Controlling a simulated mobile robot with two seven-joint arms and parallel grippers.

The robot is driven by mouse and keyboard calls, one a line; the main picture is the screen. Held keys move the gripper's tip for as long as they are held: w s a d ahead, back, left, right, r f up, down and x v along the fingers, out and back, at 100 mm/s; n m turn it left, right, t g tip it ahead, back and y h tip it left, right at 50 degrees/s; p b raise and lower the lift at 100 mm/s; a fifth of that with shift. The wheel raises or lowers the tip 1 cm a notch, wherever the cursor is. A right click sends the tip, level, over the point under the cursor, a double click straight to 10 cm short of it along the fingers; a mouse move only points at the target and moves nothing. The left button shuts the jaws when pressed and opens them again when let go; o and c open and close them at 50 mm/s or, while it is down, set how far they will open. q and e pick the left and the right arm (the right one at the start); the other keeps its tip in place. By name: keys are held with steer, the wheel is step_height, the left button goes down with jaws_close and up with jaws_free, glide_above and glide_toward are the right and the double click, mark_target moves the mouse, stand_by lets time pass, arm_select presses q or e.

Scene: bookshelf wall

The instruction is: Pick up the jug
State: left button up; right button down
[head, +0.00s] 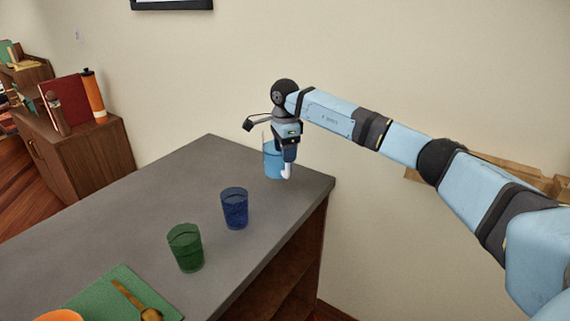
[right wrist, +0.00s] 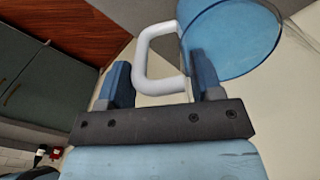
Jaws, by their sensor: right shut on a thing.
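The jug (head: 271,160) is clear with blue contents and a white handle. It is upright at the far right corner of the grey counter (head: 160,190); I cannot tell whether its base touches the top. My right gripper (head: 288,164) comes down on the jug's right side and is shut on its handle. In the right wrist view the white handle (right wrist: 143,55) passes between the fingers of the gripper (right wrist: 162,82), and the jug's round blue body (right wrist: 232,38) is beyond. The gripper partly hides the jug in the head view. My left gripper is not in view.
A blue cup (head: 234,208) and a green cup (head: 186,248) stand nearer on the counter. A green mat (head: 95,295) with a wooden spoon (head: 138,300) and an orange dish (head: 58,316) lie at the front. The wall is close behind the jug.

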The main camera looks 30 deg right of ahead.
step_height(320, 180, up, 14)
steer(key=shift+r+b, duration=0.2)
steer(key=shift+b, duration=0.1)
stand_by(1.0)
